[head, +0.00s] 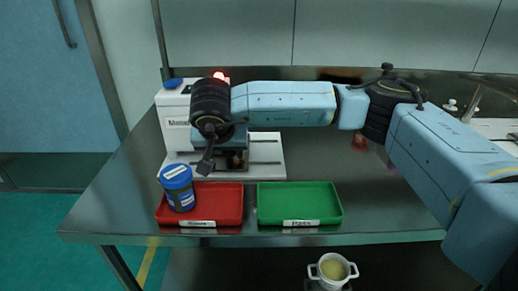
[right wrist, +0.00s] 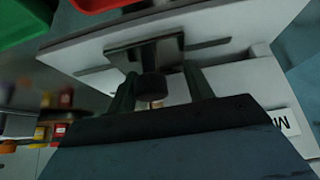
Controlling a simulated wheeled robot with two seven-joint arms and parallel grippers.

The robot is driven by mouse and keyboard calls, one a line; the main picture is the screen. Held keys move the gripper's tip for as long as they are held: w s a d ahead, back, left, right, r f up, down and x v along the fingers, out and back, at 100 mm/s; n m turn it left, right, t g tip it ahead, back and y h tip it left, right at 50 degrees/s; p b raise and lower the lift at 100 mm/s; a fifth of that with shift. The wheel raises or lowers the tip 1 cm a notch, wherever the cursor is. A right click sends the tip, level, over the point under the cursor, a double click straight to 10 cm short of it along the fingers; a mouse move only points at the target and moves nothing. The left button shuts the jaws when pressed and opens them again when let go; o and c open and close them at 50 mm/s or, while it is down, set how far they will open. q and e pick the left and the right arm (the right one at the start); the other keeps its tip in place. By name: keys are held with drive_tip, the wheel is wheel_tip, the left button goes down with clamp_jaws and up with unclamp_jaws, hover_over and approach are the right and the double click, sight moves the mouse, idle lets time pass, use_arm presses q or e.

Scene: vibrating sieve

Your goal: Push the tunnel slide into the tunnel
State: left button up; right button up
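The white vibrating sieve machine (head: 175,128) stands on the table behind the trays, with a flat white base (head: 268,152). A dark metal piece (right wrist: 145,52), apparently the tunnel slide, sits at the base, with a dark round knob (right wrist: 152,88) in front of it. My right gripper (head: 207,163) points down in front of the machine, partly hiding it. In the right wrist view its two fingers (right wrist: 162,88) stand apart, one on each side of the knob, with a gap visible on one side. The tunnel opening is hidden by my arm and gripper. My left gripper is not in view.
A red tray (head: 230,218) holds a blue-lidded jar (head: 178,188), tilted. An empty green tray (head: 300,205) stands to its right. A white pot (head: 332,268) is below the table's front edge. The tabletop (head: 390,215) right of the green tray is clear.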

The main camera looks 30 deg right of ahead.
drive_tip(key=shift+w+a, duration=0.45)
drive_tip(key=shift+a, duration=0.3)
drive_tip(key=shift+w+a, duration=0.5)
drive_tip(key=shift+a, duration=0.25)
drive_tip(key=shift+w+a, duration=0.45)
drive_tip(key=shift+a, duration=0.3)
drive_tip(key=shift+o, duration=0.4)
drive_tip(key=o, duration=1)
drive_tip(key=p+v, duration=0.2)
drive_tip(key=v, duration=0.1)
drive_tip(key=shift+s+r, duration=0.1)
drive_tip(key=shift+r, duration=0.1)
drive_tip(key=p+v, duration=0.3)
drive_tip(key=v, duration=0.2)
drive_tip(key=shift+s+a+r, duration=0.15)
drive_tip(key=shift+r, duration=0.1)
